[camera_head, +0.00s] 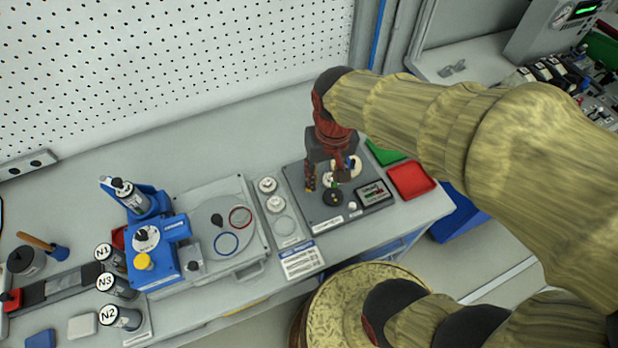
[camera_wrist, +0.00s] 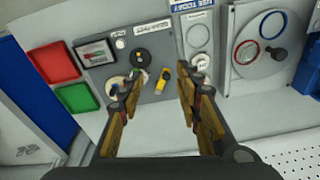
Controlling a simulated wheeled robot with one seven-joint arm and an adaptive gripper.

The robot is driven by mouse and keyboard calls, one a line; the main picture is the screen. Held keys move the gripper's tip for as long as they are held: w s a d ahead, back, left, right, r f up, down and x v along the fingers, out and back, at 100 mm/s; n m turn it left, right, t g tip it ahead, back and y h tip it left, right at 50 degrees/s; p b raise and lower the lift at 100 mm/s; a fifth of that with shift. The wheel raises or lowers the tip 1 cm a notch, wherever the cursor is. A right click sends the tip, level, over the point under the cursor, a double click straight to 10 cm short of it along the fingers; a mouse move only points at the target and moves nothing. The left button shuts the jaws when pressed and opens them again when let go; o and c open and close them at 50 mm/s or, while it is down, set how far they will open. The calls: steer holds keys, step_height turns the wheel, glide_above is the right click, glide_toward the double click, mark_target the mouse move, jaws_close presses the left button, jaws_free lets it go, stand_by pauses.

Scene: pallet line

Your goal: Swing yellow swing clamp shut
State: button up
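The yellow swing clamp (camera_wrist: 162,80) shows in the wrist view as a small yellow arm with a dark end. It sits on the grey fixture plate (camera_wrist: 168,30), beside a black round knob (camera_wrist: 142,57) and a cream disc (camera_wrist: 117,88). My gripper (camera_wrist: 158,77) is open, with one finger on each side of the clamp in the picture and nothing between them. Its height above the plate is hard to tell. In the head view my gripper (camera_head: 326,176) points down over the plate (camera_head: 303,203); I cannot separate the clamp from my fingers there.
A red tray (camera_head: 411,180) and a green tray (camera_head: 384,152) lie right of the plate. A small display (camera_head: 374,193) is on the plate. White round pieces (camera_head: 268,185) stand to the left. Farther left is a blue fixture (camera_head: 165,255). The bench behind is clear.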

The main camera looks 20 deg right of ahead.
steer(key=w+f+m, duration=0.2)
steer(key=w+f+m+g, duration=0.1)
steer(key=w+f+m, duration=0.1)
steer(key=w+m, duration=0.1)
steer(key=w+f+m, duration=0.2)
steer(key=w+f, duration=0.1)
steer(key=shift+a+m, duration=0.3)
steer(key=shift+w+r+m, duration=0.15)
steer(key=shift+m, duration=0.75)
step_height(320, 180, down, 8)
steer(key=shift+r+b, duration=0.1)
steer(key=shift+b, duration=0.75)
steer(key=c, duration=0.3)
jaws_close()
